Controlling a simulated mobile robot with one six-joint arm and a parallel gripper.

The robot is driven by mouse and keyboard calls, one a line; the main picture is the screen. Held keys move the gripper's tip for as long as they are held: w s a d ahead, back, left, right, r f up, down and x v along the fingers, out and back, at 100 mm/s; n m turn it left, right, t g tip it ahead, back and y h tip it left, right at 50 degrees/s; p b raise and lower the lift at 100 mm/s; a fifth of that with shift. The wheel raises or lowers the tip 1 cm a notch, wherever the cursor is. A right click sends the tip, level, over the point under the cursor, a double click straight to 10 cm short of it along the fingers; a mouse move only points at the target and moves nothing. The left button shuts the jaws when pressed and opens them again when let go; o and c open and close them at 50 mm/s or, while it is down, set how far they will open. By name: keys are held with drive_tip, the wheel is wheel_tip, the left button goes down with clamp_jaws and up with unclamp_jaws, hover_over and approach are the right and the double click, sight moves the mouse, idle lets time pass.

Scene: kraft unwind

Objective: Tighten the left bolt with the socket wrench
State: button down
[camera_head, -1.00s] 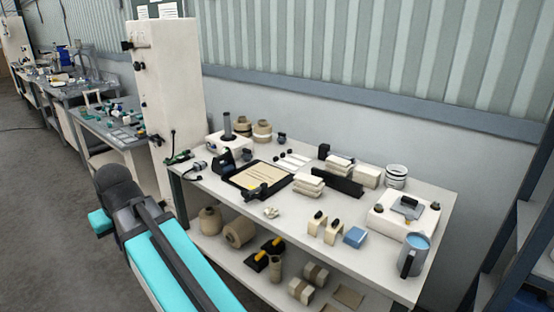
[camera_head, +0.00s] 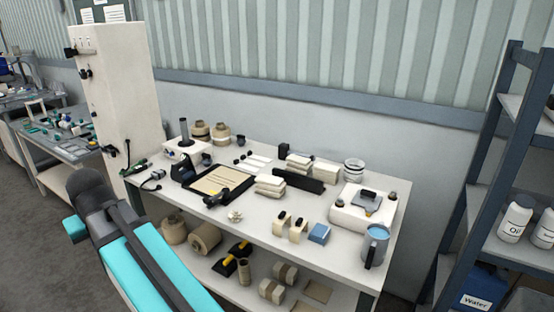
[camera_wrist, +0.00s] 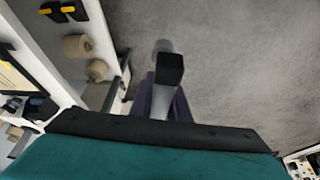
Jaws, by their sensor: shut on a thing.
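In the wrist view my gripper (camera_wrist: 165,108) is shut on a grey piece with a dark block end, which looks like the socket wrench (camera_wrist: 169,68). It points out over the grey floor, away from the bench. Much of the jaws is hidden behind the wide dark and teal part of my arm at the bottom. In the head view the jaws and the wrench do not show, only my teal arm at lower left. I cannot make out the left bolt for sure.
The white bench (camera_head: 345,258) stands ahead, crowded with a white box (camera_head: 350,217), a blue mug (camera_head: 376,247), a black tray (camera_head: 245,185) and paper rolls (camera_head: 221,134). A white cabinet (camera_head: 118,90) stands left, a dark rack (camera_head: 465,150) right. Floor at left is open.

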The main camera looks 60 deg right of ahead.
drive_tip(key=s+d+r+m+g+h+p, duration=0.1)
drive_tip(key=s+d+r+m+p, duration=0.2)
drive_tip(key=d, duration=1)
drive_tip(key=s+d+m+h+p, duration=0.1)
drive_tip(key=s+d+m+p, duration=0.2)
drive_tip(key=d, duration=1)
drive_tip(key=s+d+r+m+g+h+p, duration=0.1)
drive_tip(key=s+d+r+m, duration=0.3)
drive_tip(key=d, duration=0.9)
drive_tip(key=s+d+r+m+g+p, duration=0.1)
drive_tip(key=s+d+m+p, duration=0.2)
drive_tip(key=s+d, duration=0.9)
drive_tip(key=s+d+m+g+h+p, duration=0.1)
drive_tip(key=s+d+m+p, duration=0.2)
drive_tip(key=s+d, duration=0.9)
drive_tip(key=s+p, duration=0.1)
drive_tip(key=s, duration=0.6)
drive_tip(key=shift+s+r, duration=0.15)
drive_tip(key=shift+r, duration=0.2)
drive_tip(key=shift+f+b, duration=0.35)
drive_tip(key=shift+f, duration=0.1)
wheel_tip(320, 180, down, 4)
drive_tip(key=shift+f+b, duration=0.1)
drive_tip(key=shift+b, duration=1.15)
drive_tip(key=shift+a+f, duration=0.1)
drive_tip(key=shift+f, duration=0.65)
